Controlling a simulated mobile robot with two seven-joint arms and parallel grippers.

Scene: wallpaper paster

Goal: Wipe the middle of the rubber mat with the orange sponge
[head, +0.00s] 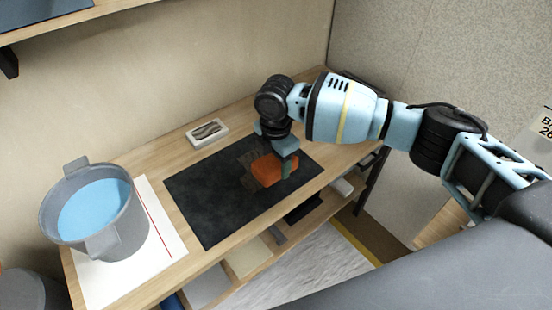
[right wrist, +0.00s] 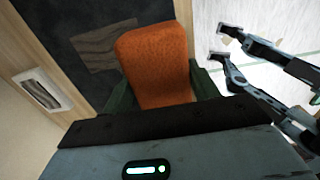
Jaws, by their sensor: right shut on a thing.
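The black rubber mat (head: 205,205) lies flat on the wooden bench. A brownish, streaky patch (right wrist: 105,48) shows near its middle, beside the sponge. The orange sponge (head: 267,172) is over the right half of the mat. It also shows in the right wrist view (right wrist: 158,65). My right gripper (head: 286,165) is shut on the sponge, with its dark green fingers on either side of it. I cannot tell whether the sponge's underside touches the mat. My left gripper is not in view in the head view.
A grey bucket (head: 128,228) of blue liquid stands on a white sheet (head: 165,243) with a red line, left of the mat. A small white tray (head: 193,139) sits behind the mat by the wall. A lower shelf (head: 264,277) holds several items.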

